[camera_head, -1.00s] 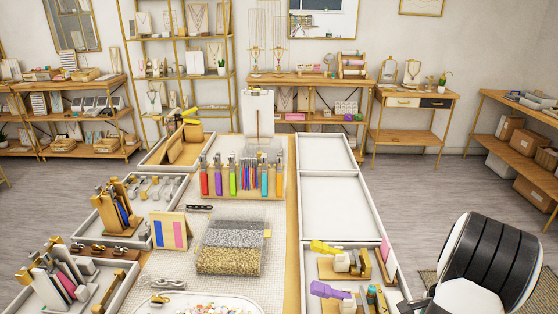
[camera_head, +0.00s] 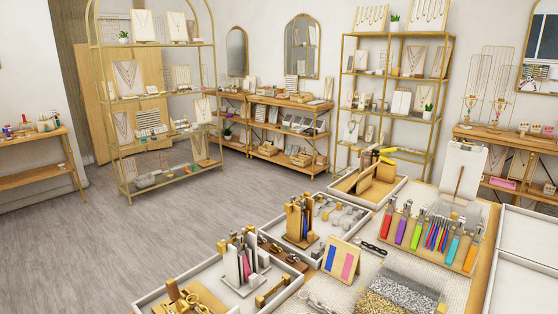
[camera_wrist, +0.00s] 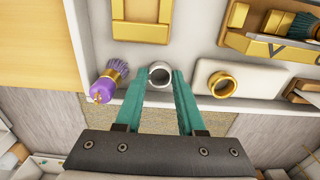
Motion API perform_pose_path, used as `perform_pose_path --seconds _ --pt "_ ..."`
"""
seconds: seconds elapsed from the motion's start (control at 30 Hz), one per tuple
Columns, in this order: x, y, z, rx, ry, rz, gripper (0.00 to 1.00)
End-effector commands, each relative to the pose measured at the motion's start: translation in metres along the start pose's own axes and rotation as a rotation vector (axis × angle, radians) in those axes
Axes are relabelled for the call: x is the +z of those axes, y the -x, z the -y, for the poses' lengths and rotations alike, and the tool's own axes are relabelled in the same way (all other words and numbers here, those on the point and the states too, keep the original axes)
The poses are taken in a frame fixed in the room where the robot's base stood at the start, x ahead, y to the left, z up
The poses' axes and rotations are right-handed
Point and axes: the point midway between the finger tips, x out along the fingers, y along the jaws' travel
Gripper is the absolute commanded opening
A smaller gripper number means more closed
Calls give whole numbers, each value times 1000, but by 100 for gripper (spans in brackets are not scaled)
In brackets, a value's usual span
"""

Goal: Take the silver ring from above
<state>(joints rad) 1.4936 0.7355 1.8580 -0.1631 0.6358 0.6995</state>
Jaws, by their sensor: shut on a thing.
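The silver ring (camera_wrist: 159,66) is between the tips of the two teal fingers of my gripper (camera_wrist: 159,77) in the wrist view. My gripper is shut on it, one finger on each side. The ring's round opening faces the camera. It shows over the pale tray floor near the tray wall; I cannot tell whether it still touches the tray. The head view shows neither my gripper nor a ring I can pick out.
In the wrist view, a gold ring (camera_wrist: 221,74) lies right of my fingers, and a purple-handled brush (camera_wrist: 103,88) lies left. A wooden block (camera_wrist: 142,30) is beyond. In the head view, the workbench holds trays and a bead box (camera_head: 397,291); floor (camera_head: 160,220) is clear at left.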

Motion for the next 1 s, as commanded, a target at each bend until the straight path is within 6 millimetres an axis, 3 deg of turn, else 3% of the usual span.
perform_pose_path --seconds 0.7,1.0 --pt "0 56 0 -1 0 -1 0" --pt "0 60 0 0 1 0 0"
